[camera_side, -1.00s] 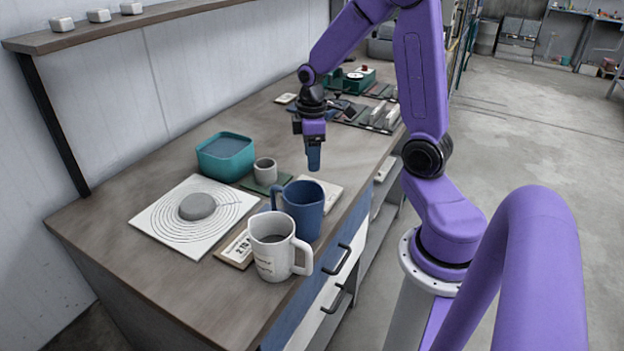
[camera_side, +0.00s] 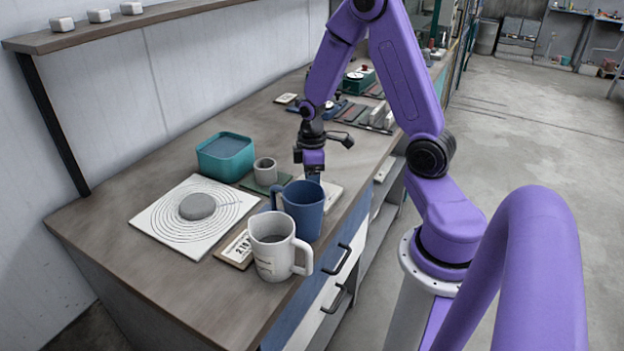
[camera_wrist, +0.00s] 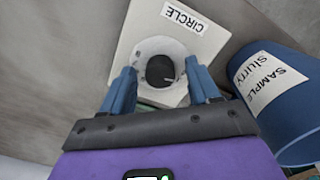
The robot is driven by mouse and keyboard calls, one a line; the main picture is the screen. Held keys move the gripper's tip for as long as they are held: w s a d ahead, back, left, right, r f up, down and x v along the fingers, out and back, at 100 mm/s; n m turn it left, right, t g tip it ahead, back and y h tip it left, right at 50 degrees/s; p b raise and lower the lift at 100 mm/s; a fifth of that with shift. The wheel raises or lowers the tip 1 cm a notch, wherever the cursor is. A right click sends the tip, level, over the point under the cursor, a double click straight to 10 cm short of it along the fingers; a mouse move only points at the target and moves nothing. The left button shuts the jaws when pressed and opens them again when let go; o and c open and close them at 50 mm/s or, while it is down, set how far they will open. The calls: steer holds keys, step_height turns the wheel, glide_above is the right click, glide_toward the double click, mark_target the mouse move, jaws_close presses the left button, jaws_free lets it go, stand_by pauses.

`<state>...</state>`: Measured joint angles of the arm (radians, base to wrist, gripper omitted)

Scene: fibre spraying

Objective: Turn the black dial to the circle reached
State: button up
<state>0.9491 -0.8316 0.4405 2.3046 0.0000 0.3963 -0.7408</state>
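The black dial (camera_wrist: 160,71) sits on a pale round base on a white plate (camera_wrist: 118,62) with a label reading CIRCLE (camera_wrist: 184,17). A small light mark shows on the dial's lower right. My gripper (camera_wrist: 160,68) is open, with one blue finger on each side of the dial; I cannot tell whether they touch it. In the side view my gripper (camera_side: 313,176) points down over the white plate (camera_side: 328,194), and the blue mug hides the dial. A white sheet with concentric rings (camera_side: 168,241) lies at the left, with a round grey patch (camera_side: 197,206) at its centre.
A blue mug (camera_side: 301,214) stands close beside my gripper; its label (camera_wrist: 268,80) reads SAMPLE SLURRY. A white mug (camera_side: 268,262), a small sign (camera_side: 236,250), a small grey cup (camera_side: 265,174) and a teal tub (camera_side: 226,168) stand nearby. Several tools lie farther back on the bench.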

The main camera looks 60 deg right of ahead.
steer(key=c, duration=1)
steer(key=shift+m, duration=0.3)
steer(key=m, duration=0.4)
steer(key=o, duration=1)
steer(key=shift+o, duration=0.2)
